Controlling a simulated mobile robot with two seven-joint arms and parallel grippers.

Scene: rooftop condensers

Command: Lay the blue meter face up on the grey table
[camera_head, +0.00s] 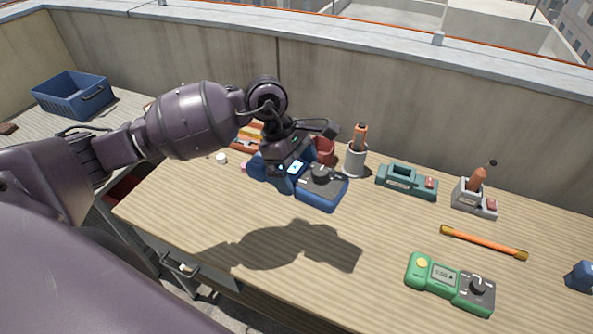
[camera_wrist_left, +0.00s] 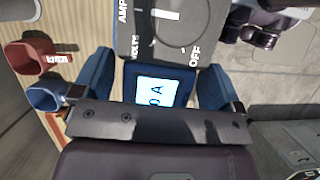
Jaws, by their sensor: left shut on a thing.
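The blue meter (camera_head: 321,190) has a dark grey dial face and a lit display. My left gripper (camera_head: 287,169) is shut on it and holds it face up above the wooden bench, with a shadow below. A greyish striped table (camera_head: 122,108) is at the far left, partly hidden by my left arm. My right gripper is not in view.
A blue crate (camera_head: 72,97) stands on the greyish table. On the wooden bench (camera_head: 200,205) are a green meter (camera_head: 437,276), an orange rod (camera_head: 483,242), a teal device (camera_head: 405,182), a grey cup (camera_head: 355,162) and a red cup (camera_head: 324,151). A concrete wall (camera_head: 190,60) runs behind.

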